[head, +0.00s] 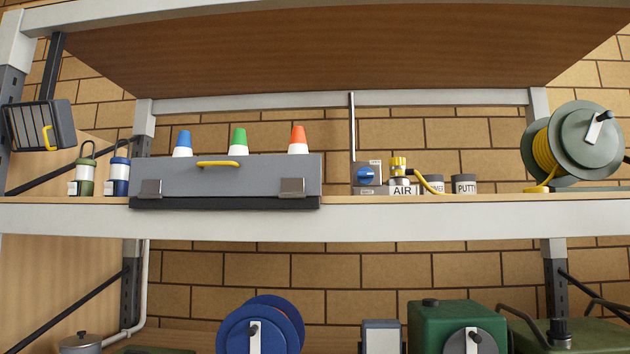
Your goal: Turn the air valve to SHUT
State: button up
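The likely air valve (398,165) is a small yellow fitting on the shelf, right of centre, above a white label (403,190) that reads AIR. A yellow curved piece (428,181) runs from it down to the right; I cannot tell whether it is a lever or a hose. Just left of it is a grey box with a blue knob (366,175); its small lettering is too small to read. I cannot tell the valve's setting. My gripper is not in view.
Two tins, one marked PUTTY (464,184), stand close right of the valve. A hose reel (580,142) is at far right. An upper shelf (320,45) hangs above.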

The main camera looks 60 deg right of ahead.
aim_at(364, 175)
jog(key=i, duration=1.75)
jog(key=z, duration=3.3)
